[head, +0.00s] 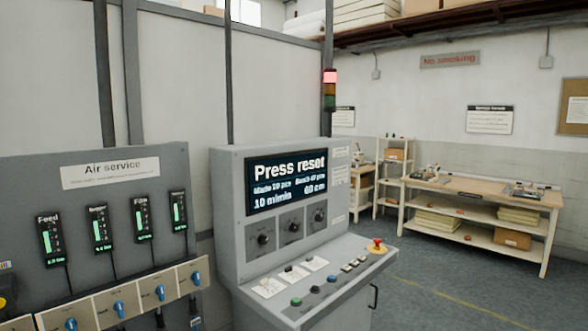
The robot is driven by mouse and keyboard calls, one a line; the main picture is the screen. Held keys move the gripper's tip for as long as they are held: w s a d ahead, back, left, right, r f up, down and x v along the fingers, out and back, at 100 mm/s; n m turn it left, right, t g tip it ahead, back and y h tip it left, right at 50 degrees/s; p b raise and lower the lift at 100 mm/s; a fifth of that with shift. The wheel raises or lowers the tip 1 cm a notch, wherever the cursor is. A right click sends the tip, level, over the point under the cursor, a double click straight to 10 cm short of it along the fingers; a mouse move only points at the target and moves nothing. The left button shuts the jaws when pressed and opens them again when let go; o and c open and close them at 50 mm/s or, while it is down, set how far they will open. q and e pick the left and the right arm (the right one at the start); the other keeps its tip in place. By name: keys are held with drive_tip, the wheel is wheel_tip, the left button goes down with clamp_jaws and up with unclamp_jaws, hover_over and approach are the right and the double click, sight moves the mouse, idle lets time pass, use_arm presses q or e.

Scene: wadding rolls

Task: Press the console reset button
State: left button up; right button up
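The grey console (225,200) stands in the middle of the head view. Its screen (287,182) reads "Press reset" above smaller lines of figures. On its sloped desk is a row of round buttons: a green one (296,302), a dark one (315,289) and a blue one (332,278). Their labels are too small to read, so I cannot tell which is reset. A red mushroom knob (377,244) on a yellow base sits at the desk's far right corner. Neither of my grippers is in view.
Left of the console is the "Air service" panel (110,172) with gauges and blue-knobbed valves. A signal tower (330,88) behind the console shows red lit on top. A wooden workbench (480,187) stands back right. The floor (440,285) right of the console is clear.

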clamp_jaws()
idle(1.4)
